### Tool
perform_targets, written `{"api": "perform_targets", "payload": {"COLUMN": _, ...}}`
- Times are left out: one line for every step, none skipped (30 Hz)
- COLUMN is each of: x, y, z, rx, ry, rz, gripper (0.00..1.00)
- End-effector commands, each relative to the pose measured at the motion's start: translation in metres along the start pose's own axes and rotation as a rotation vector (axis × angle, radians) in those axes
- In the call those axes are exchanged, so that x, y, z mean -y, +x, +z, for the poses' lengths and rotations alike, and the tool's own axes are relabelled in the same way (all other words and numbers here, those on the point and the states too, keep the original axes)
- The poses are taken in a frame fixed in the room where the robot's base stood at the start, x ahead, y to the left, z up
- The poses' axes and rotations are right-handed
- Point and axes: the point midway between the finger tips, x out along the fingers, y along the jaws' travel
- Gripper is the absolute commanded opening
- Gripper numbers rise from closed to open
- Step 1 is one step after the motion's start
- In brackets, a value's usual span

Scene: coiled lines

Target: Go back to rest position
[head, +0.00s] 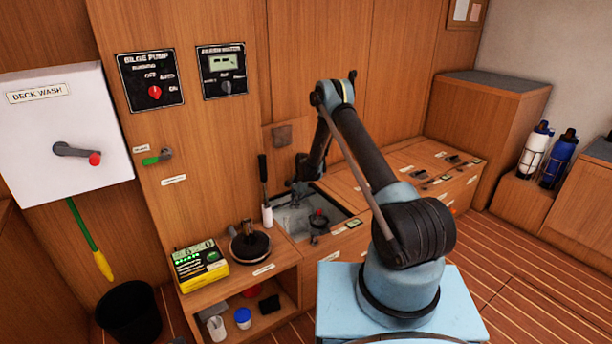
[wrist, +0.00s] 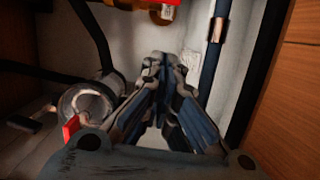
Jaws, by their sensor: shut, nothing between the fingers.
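My gripper (head: 300,190) hangs at the end of my bent arm, low over the open hatch (head: 338,228) in the wooden counter. In the wrist view my gripper (wrist: 166,62) reaches into a pale-walled space, its fingers together at the tips with nothing held. A round grey fitting (wrist: 90,103) with a dark hose lies left of the fingers, and a red tab (wrist: 71,129) shows close to the left finger's base. In the head view my arm partly hides the hatch's far side.
A dark hose with a brass clamp (wrist: 217,30) runs right of the fingers. A black-handled lever (head: 263,180) stands beside the hatch. A black round object (head: 250,246) and yellow box (head: 200,266) sit left on the counter. Panels (head: 151,80) line the wall behind.

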Motion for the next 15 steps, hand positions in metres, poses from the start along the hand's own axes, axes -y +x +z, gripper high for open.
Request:
{"api": "perform_targets", "payload": {"x": -0.001, "y": -0.015, "z": -0.001, "rx": -0.003, "ry": -0.009, "rz": -0.003, "gripper": 0.00}}
{"api": "perform_targets", "payload": {"x": -0.001, "y": -0.023, "z": -0.001, "rx": -0.005, "ry": -0.016, "rz": -0.005, "gripper": 0.00}}
{"api": "perform_targets", "payload": {"x": -0.003, "y": -0.036, "z": -0.001, "rx": -0.008, "ry": -0.027, "rz": -0.007, "gripper": 0.00}}
{"api": "perform_targets", "payload": {"x": -0.004, "y": -0.046, "z": -0.002, "rx": -0.011, "ry": -0.036, "rz": -0.009, "gripper": 0.00}}
{"api": "perform_targets", "payload": {"x": -0.005, "y": -0.057, "z": -0.002, "rx": -0.014, "ry": -0.044, "rz": -0.012, "gripper": 0.00}}
{"api": "perform_targets", "payload": {"x": -0.007, "y": -0.072, "z": -0.003, "rx": -0.017, "ry": -0.058, "rz": -0.015, "gripper": 0.00}}
{"api": "perform_targets", "payload": {"x": -0.009, "y": -0.082, "z": -0.003, "rx": -0.020, "ry": -0.066, "rz": -0.017, "gripper": 0.00}}
{"api": "perform_targets", "payload": {"x": -0.011, "y": -0.092, "z": -0.003, "rx": -0.023, "ry": -0.077, "rz": -0.019, "gripper": 0.00}}
{"api": "perform_targets", "payload": {"x": -0.014, "y": -0.106, "z": -0.003, "rx": -0.026, "ry": -0.089, "rz": -0.022, "gripper": 0.00}}
{"api": "perform_targets", "payload": {"x": -0.016, "y": -0.116, "z": -0.003, "rx": -0.029, "ry": -0.099, "rz": -0.024, "gripper": 0.00}}
{"api": "perform_targets", "payload": {"x": -0.018, "y": -0.126, "z": -0.004, "rx": -0.032, "ry": -0.108, "rz": -0.026, "gripper": 0.00}}
{"api": "perform_targets", "payload": {"x": -0.022, "y": -0.140, "z": -0.004, "rx": -0.036, "ry": -0.121, "rz": -0.029, "gripper": 0.00}}
{"api": "perform_targets", "payload": {"x": -0.025, "y": -0.150, "z": -0.004, "rx": -0.039, "ry": -0.131, "rz": -0.031, "gripper": 0.00}}
{"api": "perform_targets", "payload": {"x": -0.027, "y": -0.159, "z": -0.004, "rx": -0.042, "ry": -0.139, "rz": -0.033, "gripper": 0.00}}
{"api": "perform_targets", "payload": {"x": -0.032, "y": -0.172, "z": -0.004, "rx": -0.046, "ry": -0.152, "rz": -0.035, "gripper": 0.00}}
